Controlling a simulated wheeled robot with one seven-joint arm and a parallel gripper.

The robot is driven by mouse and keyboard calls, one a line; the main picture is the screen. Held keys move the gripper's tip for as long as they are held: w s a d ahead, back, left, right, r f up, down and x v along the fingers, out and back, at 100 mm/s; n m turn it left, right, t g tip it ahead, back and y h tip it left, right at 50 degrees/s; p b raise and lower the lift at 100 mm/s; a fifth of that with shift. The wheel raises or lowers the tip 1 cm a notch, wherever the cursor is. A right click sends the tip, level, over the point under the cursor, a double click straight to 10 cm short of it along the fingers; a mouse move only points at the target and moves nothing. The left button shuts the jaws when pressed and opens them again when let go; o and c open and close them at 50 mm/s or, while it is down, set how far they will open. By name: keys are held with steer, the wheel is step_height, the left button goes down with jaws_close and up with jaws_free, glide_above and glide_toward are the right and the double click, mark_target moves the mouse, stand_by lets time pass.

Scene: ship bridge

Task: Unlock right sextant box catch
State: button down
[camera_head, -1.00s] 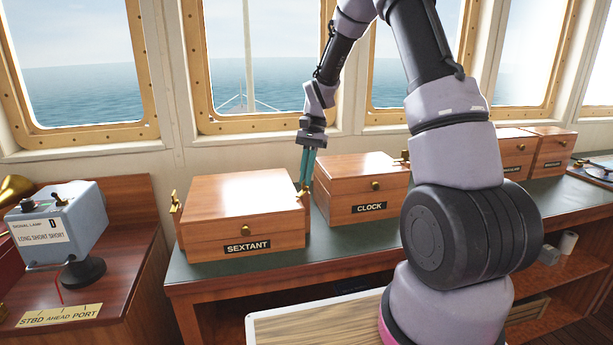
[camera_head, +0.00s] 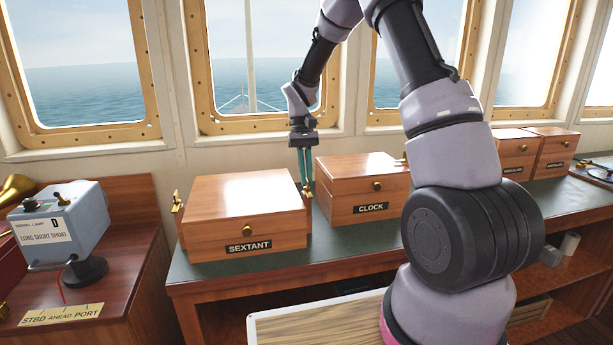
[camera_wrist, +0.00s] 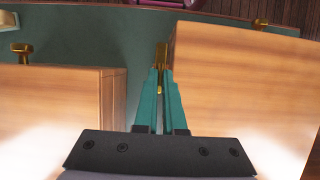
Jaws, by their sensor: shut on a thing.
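The wooden sextant box (camera_head: 215,202) stands closed on the green counter top, with a brass catch (camera_head: 176,203) on its left side. My gripper (camera_head: 307,184) reaches down beside its right side, in the gap before the clock box. In the wrist view the sextant box (camera_wrist: 235,85) is on the right. There, my teal fingers (camera_wrist: 161,82) are shut on the brass right catch (camera_wrist: 162,54), which shows at their tips. The fingers hide part of the catch, so its exact position is hard to tell.
The clock box (camera_head: 350,190) stands close on the right of my gripper; it is on the left in the wrist view (camera_wrist: 60,110). More wooden boxes (camera_head: 515,150) stand farther right. A signal lamp unit (camera_head: 65,220) is at the left. Windows rise behind the counter.

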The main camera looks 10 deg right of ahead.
stand_by(0.5)
steer(key=c, duration=1)
jaws_free()
steer(key=v, duration=1)
steer(key=shift+r, duration=0.4)
steer(key=shift+w, duration=0.1)
